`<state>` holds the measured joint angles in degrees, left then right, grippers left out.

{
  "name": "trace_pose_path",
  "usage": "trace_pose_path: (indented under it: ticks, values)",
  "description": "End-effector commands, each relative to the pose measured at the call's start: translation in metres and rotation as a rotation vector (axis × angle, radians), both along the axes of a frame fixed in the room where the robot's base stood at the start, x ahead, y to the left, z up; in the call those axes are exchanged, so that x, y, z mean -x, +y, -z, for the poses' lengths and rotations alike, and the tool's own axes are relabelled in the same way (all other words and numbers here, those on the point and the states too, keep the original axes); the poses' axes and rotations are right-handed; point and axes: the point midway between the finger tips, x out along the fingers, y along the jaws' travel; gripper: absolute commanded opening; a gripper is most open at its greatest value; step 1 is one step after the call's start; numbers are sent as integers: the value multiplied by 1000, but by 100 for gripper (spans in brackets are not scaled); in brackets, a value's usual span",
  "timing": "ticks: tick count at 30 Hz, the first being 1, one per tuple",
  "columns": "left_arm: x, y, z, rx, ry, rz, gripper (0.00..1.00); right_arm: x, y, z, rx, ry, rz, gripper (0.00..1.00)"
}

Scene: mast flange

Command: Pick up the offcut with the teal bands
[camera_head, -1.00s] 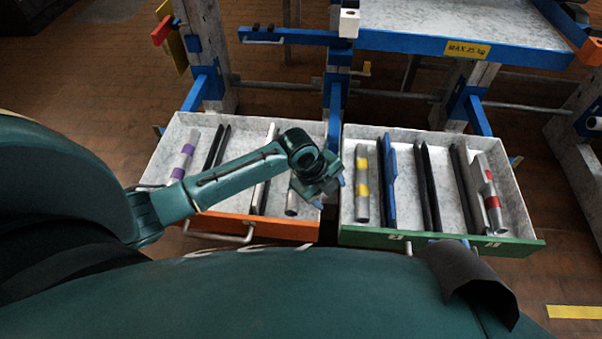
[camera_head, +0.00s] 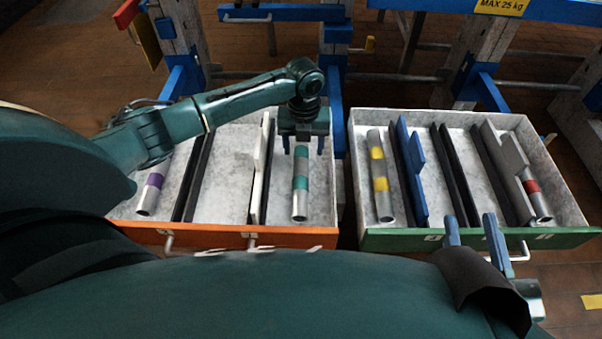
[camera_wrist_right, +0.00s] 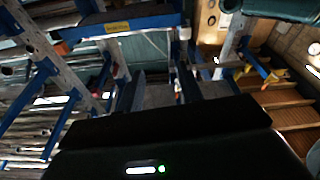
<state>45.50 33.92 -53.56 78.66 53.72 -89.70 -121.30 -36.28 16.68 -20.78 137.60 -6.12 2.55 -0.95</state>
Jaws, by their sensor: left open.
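The offcut with teal bands (camera_head: 300,183) is a grey tube lying lengthwise in the rightmost compartment of the orange-fronted drawer (camera_head: 215,238), with two teal bands. My left gripper (camera_head: 303,148) points down over its far end. Its blue fingers are apart, one on each side of the tube in the picture; I cannot tell how far above it they are. My right gripper (camera_head: 470,216) shows at the lower right before the green-fronted drawer (camera_head: 480,240), its fingers apart with nothing between them. Its fingers also show in the right wrist view (camera_wrist_right: 160,84).
A purple-banded tube (camera_head: 152,188) lies at the orange drawer's left. The green drawer holds a yellow-banded tube (camera_head: 380,180) and a red-banded tube (camera_head: 534,190). A white upright divider (camera_head: 261,170) stands left of the teal-banded tube. A blue post (camera_head: 334,120) stands between the drawers.

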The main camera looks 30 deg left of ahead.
Motion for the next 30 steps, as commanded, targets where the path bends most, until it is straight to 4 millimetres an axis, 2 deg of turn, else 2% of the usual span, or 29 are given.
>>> trace_pose_path:
  ticks: [1,3,11,17,20,28,30]
  values:
    - [0,-1,14,1,0,-1,60,0,1,3,-11,-4,-5,36]
    - [0,-1,22,1,0,-1,60,0,2,3,-23,-4,-9,36]
    - [2,0,36,0,-1,-1,60,0,3,3,-44,-1,-18,36]
    - [10,3,67,-1,0,-2,60,0,4,13,-85,7,-32,36]
    - [9,2,79,1,-2,-2,60,-5,5,-10,-77,-99,-52,36]
    - [9,2,81,1,-3,-2,60,-6,4,-16,-72,-130,-50,36]
    - [9,2,81,1,-3,-2,54,-7,4,-16,-72,-129,-49,36]
